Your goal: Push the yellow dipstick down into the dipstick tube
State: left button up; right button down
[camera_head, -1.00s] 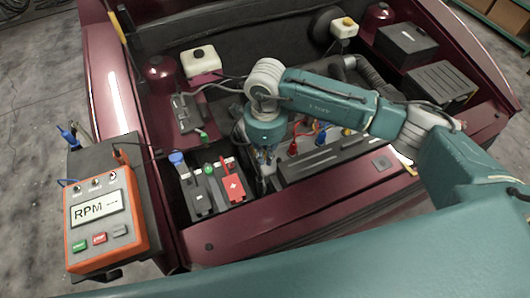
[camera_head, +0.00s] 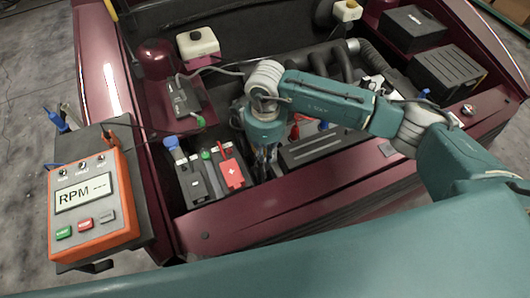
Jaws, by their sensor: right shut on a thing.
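My right gripper (camera_head: 263,158) points down into the engine bay, just right of the battery with a red cover (camera_head: 231,172). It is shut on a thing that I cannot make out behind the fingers. I cannot pick out the yellow dipstick or its tube; the gripper and my right arm cover that part of the bay. A red connector or handle (camera_head: 295,131) and a blue one (camera_head: 323,125) show just right of the gripper. My left gripper is not in view.
An orange RPM meter (camera_head: 92,203) stands at the left. A white reservoir (camera_head: 198,44) and a dark red dome (camera_head: 155,60) are at the back left. Black boxes (camera_head: 447,70) fill the right side. The front body panel (camera_head: 300,205) edges the bay.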

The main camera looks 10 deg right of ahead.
jog(key=shift+f+b, duration=1.45)
jog(key=shift+f, duration=0.4)
jog(key=c, duration=1.8)
grip_release()
notch_tip(320, 180, up, 12)
jog(key=shift+w+d+r, duration=0.1)
jog(key=shift+w, duration=0.05)
